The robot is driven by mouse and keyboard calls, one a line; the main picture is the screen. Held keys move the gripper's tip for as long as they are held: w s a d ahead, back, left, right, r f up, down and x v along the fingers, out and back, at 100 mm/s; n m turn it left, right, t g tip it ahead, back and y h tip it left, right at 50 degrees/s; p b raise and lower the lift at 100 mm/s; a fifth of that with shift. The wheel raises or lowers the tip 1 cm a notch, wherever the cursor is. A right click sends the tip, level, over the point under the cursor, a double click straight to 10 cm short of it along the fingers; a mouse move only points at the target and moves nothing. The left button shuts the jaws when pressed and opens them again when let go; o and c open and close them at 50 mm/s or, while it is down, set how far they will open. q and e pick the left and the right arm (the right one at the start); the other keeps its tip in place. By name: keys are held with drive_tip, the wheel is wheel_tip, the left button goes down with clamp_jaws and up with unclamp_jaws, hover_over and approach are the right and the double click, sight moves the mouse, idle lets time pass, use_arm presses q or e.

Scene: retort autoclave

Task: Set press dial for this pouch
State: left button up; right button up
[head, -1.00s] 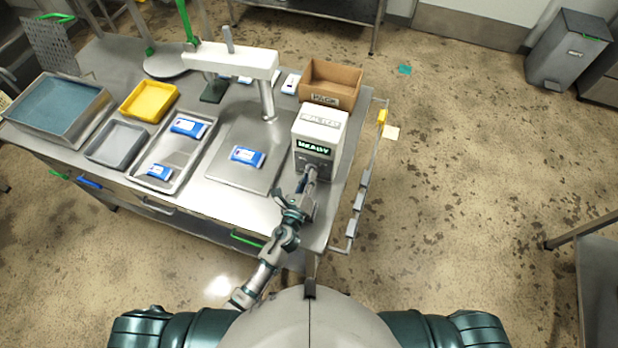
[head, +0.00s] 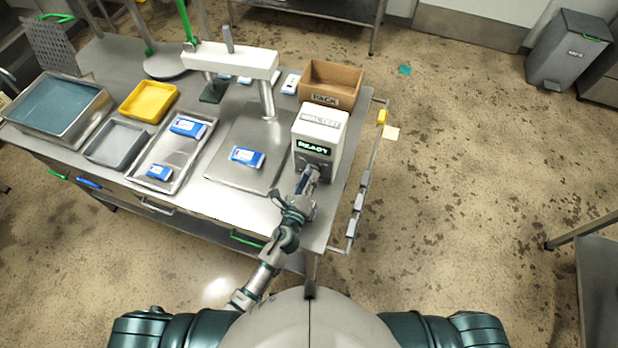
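The white seal test unit (head: 319,127) stands at the right end of the steel table, with a lit display reading READY (head: 313,147). My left gripper (head: 308,178) is at the lower front of this unit, where the dial would be; the gripper covers that area, and I cannot tell whether its fingers are open or shut. A blue and white pouch (head: 247,156) lies flat on the steel press plate (head: 225,168) under the white press arm (head: 232,59). My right gripper is out of view.
A steel tray (head: 143,182) with two blue pouches, a grey tray (head: 113,145), a yellow tray (head: 149,102) and a large blue-lined bin (head: 62,105) stand to the left. A cardboard box (head: 331,83) sits behind the unit. A rail (head: 368,175) runs along the table's right edge.

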use_arm(q)
drive_tip(key=shift+r, duration=0.1)
drive_tip(key=v, duration=1.2)
drive_tip(key=shift+f, duration=0.2)
